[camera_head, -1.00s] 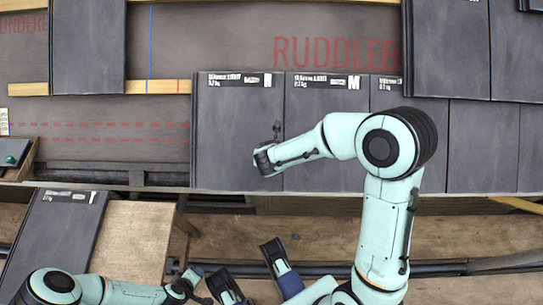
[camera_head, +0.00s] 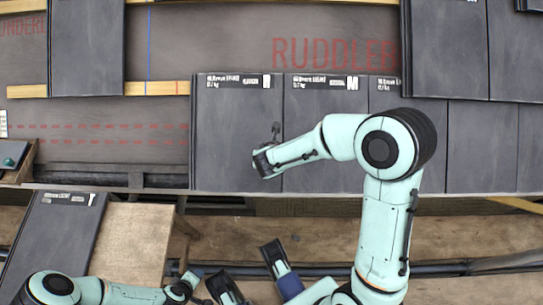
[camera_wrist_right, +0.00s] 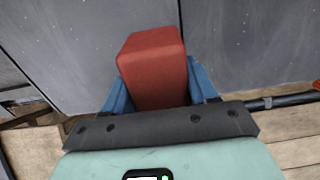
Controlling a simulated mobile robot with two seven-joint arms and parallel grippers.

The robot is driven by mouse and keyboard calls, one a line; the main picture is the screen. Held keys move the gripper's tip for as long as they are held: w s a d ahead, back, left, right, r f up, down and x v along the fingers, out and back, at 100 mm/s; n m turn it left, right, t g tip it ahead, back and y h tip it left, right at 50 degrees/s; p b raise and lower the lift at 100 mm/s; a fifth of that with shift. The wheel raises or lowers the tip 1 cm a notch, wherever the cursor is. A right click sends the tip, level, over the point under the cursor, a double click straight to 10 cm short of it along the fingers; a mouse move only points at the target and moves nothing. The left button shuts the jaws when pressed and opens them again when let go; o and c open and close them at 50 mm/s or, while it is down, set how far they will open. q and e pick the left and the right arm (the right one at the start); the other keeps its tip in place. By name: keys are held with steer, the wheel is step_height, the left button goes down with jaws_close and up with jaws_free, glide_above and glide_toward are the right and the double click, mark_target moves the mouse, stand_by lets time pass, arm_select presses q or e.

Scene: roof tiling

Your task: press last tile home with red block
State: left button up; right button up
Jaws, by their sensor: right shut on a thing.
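The red block (camera_wrist_right: 155,65) stands between the blue fingers of my right gripper (camera_head: 263,163), which is shut on it. The block is hidden in the head view. My right gripper is over the lower part of the leftmost dark tile (camera_head: 235,120) of the lower course, left of its seam with the neighbouring tile (camera_head: 325,125). In the right wrist view the block is in front of the dark tile face (camera_wrist_right: 70,45); I cannot tell whether it touches.
A loose dark tile (camera_head: 50,240) lies on a wooden board (camera_head: 132,240) at lower left. Left of the laid tiles are bare underlay (camera_head: 90,125) and a wooden batten (camera_head: 160,88). Wooden planks (camera_head: 460,236) and a dark pipe (camera_head: 450,268) run below the roof edge.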

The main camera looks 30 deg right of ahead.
steer(key=shift+b+x, duration=1.9)
steer(key=shift+x, duration=1.1)
steer(key=shift+f, duration=0.1)
steer(key=shift+p+v, duration=2.65)
steer(key=shift+v, duration=1.9)
steer(key=shift+w+d, duration=0.1)
